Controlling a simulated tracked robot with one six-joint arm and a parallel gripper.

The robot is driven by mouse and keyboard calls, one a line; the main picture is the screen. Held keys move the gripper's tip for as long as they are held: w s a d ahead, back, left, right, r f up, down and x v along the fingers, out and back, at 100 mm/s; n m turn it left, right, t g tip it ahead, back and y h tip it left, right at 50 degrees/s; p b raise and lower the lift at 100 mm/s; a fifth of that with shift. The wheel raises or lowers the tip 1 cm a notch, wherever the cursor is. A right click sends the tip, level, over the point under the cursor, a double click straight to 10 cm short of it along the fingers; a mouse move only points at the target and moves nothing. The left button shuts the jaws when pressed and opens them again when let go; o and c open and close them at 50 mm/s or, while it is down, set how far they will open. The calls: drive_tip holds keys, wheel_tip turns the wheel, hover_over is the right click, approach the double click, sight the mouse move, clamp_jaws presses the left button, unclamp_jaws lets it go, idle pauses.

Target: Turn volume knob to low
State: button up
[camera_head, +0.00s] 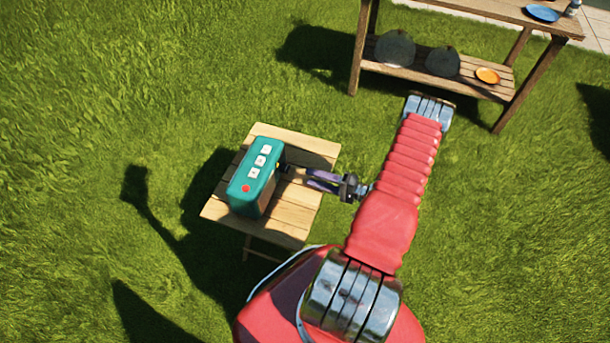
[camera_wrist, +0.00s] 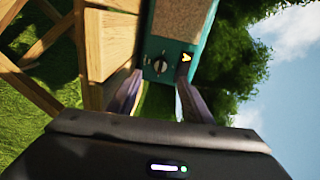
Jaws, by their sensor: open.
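A teal radio (camera_head: 255,180) stands on a small slatted wooden table (camera_head: 290,218), with white buttons and a red one on its top. It also shows in the wrist view (camera_wrist: 207,25), with a tan speaker panel. There the volume knob (camera_wrist: 160,66) is a small dark round dial with a light mark, near a yellow symbol. My gripper (camera_head: 284,168) reaches the radio's right side from the right. In the wrist view my gripper (camera_wrist: 160,77) is open, its two fingers to either side of the knob. I cannot tell whether they touch it. The knob is hidden in the head view.
A larger wooden table (camera_head: 480,10) stands at the upper right. A blue plate (camera_head: 542,13) is on its top, and two dark rounded objects and an orange plate (camera_head: 487,75) are on its lower shelf. Open grass surrounds the small table.

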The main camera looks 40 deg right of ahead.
drive_tip(key=v, duration=0.4)
drive_tip(key=shift+s, duration=0.25)
idle(0.4)
drive_tip(key=w+a+r+n+g+y, duration=0.1)
drive_tip(key=w+a+r+n+g, duration=0.1)
drive_tip(key=a+r+g, duration=0.35)
drive_tip(key=w+a+r+n+g+y, duration=0.1)
drive_tip(key=w+a+r+n+g, duration=0.15)
drive_tip(key=r, duration=0.65)
drive_tip(key=w+a+r+n+g+y, duration=0.1)
drive_tip(key=w+a+r+n+g, duration=0.15)
drive_tip(key=a+r, duration=0.4)
drive_tip(key=s+a+r+n+h, duration=0.1)
drive_tip(key=s+a+r+h, duration=0.2)
drive_tip(key=r, duration=0.5)
drive_tip(key=s+a+r+n+h, duration=0.2)
drive_tip(key=s+a+r+h, duration=0.2)
drive_tip(key=r, duration=0.5)
drive_tip(key=s+a+r+n+h, duration=0.1)
drive_tip(key=s+a+r+h, duration=0.3)
drive_tip(key=s+a+r, duration=0.3)
drive_tip(key=shift+a+r+n+t, duration=0.45)
drive_tip(key=shift+a+r, duration=0.25)
drive_tip(key=shift+r, duration=0.1)
idle(0.6)
